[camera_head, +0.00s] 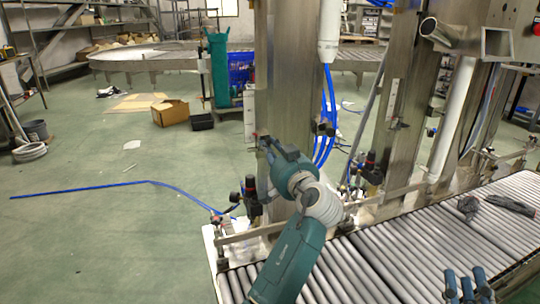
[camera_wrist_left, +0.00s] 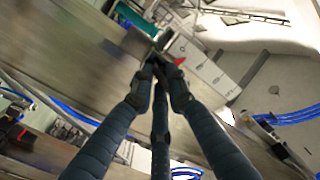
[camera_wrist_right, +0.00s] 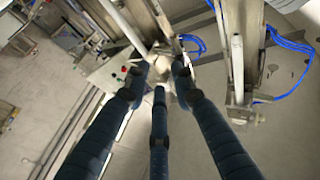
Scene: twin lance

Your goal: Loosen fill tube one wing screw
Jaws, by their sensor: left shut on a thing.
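My left gripper (camera_wrist_left: 158,68) is shut, its three blue fingers brought together on a small part at a grey metal bracket (camera_wrist_left: 128,42). That part is likely the wing screw, but the fingertips mostly hide it. A small red piece (camera_wrist_left: 180,61) shows just beside the fingertips.
A roller conveyor (camera_head: 375,260) runs below the columns. A dark cloth-like item (camera_head: 510,204) lies on it at the right. Blue hoses (camera_head: 328,115) hang by the column. A cardboard box (camera_head: 170,112) sits on the floor behind, where the left side is mostly open.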

